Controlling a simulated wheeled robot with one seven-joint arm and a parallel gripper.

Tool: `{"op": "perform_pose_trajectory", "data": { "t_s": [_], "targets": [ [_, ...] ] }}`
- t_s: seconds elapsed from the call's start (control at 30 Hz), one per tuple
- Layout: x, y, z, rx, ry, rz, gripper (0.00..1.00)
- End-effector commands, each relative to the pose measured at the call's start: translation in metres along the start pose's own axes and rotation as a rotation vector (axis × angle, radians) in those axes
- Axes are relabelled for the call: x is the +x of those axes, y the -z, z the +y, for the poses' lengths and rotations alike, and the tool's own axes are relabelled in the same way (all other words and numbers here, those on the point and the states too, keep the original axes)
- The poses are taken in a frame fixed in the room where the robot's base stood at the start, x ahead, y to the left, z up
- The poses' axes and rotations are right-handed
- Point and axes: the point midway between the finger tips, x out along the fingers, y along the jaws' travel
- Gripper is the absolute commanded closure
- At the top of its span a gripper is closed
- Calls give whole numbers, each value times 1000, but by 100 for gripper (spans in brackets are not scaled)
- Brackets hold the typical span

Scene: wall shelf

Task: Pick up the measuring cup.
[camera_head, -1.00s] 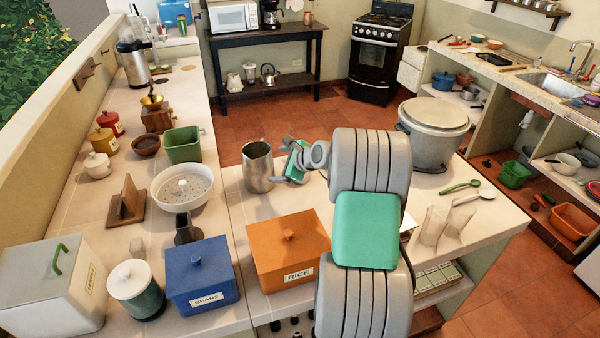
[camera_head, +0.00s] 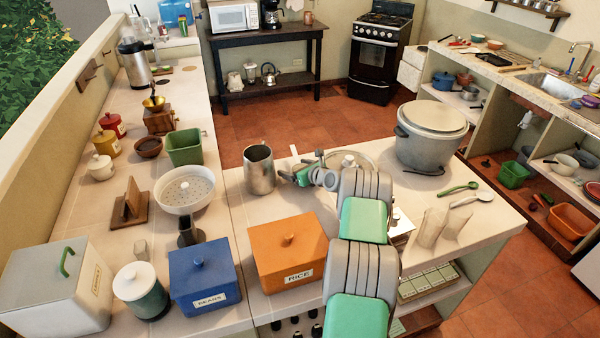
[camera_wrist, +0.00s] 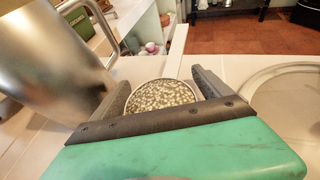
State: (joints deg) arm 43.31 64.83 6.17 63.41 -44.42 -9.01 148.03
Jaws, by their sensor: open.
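A tall steel jug (camera_head: 259,170) stands upright on the counter behind the orange rice box. It also fills the left of the wrist view (camera_wrist: 45,65), with its handle at the top. A small round thing (camera_wrist: 160,95) with a pale, speckled top shows between my fingers in the wrist view. I cannot tell for certain which of the two is the measuring cup. My gripper (camera_head: 286,173) is low over the counter, just right of the jug. In the wrist view my gripper (camera_wrist: 165,90) is open, its dark fingers on either side of the speckled thing; contact is unclear.
A clear round lid (camera_wrist: 290,105) lies close to the right of my gripper. A large grey pot (camera_head: 430,140) stands further right. The orange rice box (camera_head: 287,255) and blue beans box (camera_head: 203,278) stand in front. A white colander (camera_head: 185,190) is to the left.

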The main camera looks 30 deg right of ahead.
Motion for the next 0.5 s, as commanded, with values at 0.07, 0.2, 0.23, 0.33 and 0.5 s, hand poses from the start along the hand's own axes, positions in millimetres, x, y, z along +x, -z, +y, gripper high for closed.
{"op": "perform_pose_trajectory", "data": {
  "t_s": [0.07,0.2,0.23,0.33,0.5],
  "targets": [
    [0,0,0,0,0,0,12],
    [0,0,0,0,0,1,22],
    [0,0,0,0,0,1,24],
    [0,0,0,-1,-1,1,32],
    [0,0,0,-1,-1,1,46]
  ]
}}
